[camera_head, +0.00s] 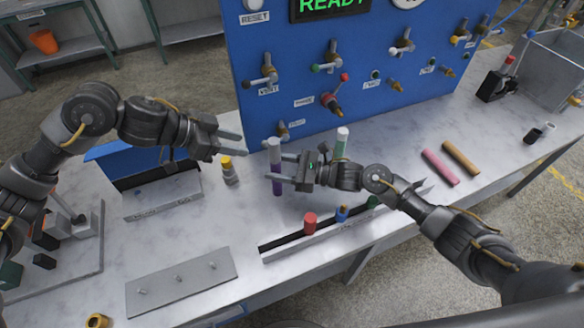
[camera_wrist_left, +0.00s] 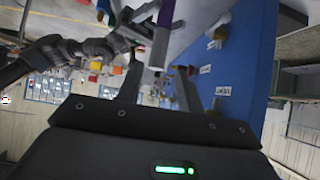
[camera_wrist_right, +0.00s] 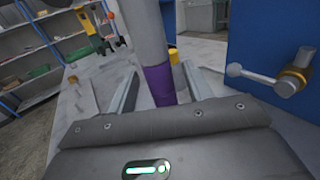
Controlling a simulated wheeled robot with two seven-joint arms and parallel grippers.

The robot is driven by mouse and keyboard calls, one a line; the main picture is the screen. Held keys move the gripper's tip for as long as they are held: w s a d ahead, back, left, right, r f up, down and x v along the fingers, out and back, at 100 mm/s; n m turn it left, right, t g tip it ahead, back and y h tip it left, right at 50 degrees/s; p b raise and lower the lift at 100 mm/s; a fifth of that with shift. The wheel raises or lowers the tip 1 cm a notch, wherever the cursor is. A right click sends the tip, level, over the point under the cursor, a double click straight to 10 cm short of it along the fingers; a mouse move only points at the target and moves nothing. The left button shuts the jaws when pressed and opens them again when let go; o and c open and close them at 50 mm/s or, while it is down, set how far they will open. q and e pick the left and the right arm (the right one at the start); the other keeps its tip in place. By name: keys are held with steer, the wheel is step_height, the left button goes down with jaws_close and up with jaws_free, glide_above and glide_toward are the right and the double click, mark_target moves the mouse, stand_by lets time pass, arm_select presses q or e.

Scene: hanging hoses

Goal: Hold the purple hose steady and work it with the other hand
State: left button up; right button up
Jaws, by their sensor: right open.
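The purple hose (camera_head: 277,187) stands upright in front of the blue panel, with a pale grey upper part and a purple lower part. My right gripper (camera_head: 276,167) is open, with its fingers on either side of the hose. In the right wrist view the purple band (camera_wrist_right: 160,84) lies between the two fingers; I cannot tell whether they touch it. My left gripper (camera_head: 243,144) is open and empty, to the left of the hose's upper part. In the left wrist view the hose (camera_wrist_left: 161,46) shows beyond the open fingertips.
A green hose with a white top (camera_head: 341,143) stands to the right. The blue panel (camera_head: 300,90) with valves rises behind. A yellow-capped fitting (camera_head: 229,170) stands on the bench left of the hose. A slotted rack (camera_head: 285,249) holds coloured pieces in front.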

steer(key=shift+w+a, duration=0.1)
steer(key=shift+a, duration=0.25)
